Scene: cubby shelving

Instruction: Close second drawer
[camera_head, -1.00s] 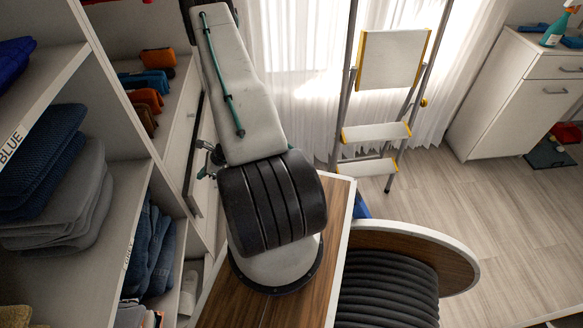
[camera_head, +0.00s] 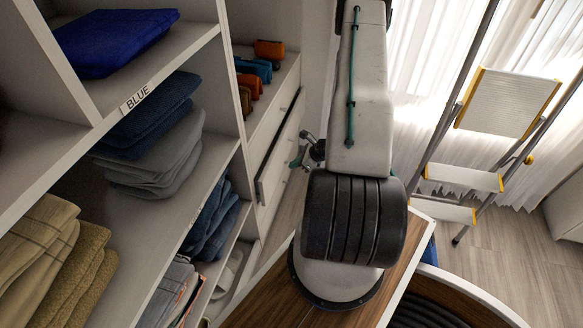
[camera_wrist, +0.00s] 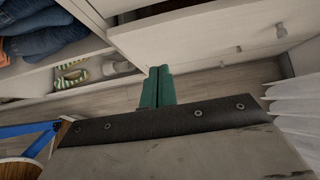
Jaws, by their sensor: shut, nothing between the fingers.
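The white drawer unit stands at the back of the shelving, below the rolled towels. One drawer (camera_head: 280,148) stands out a little, with a dark gap along its edge. In the wrist view a white drawer front (camera_wrist: 205,32) with round knobs spans the top, with a dark opening above it. I cannot tell for certain which drawer is the second. My gripper (camera_head: 298,162) is beside the drawer fronts, to their right. In the wrist view its green fingers (camera_wrist: 157,88) are together and empty, below the drawer front. Whether they touch it is unclear.
Shelves on the left hold folded jeans (camera_head: 212,218), grey and blue clothes (camera_head: 155,150) and brown trousers (camera_head: 50,260). Rolled towels (camera_head: 252,70) lie above the drawers. A stepladder (camera_head: 505,105) stands at the right by white curtains. Sandals (camera_wrist: 72,75) sit on the low shelf.

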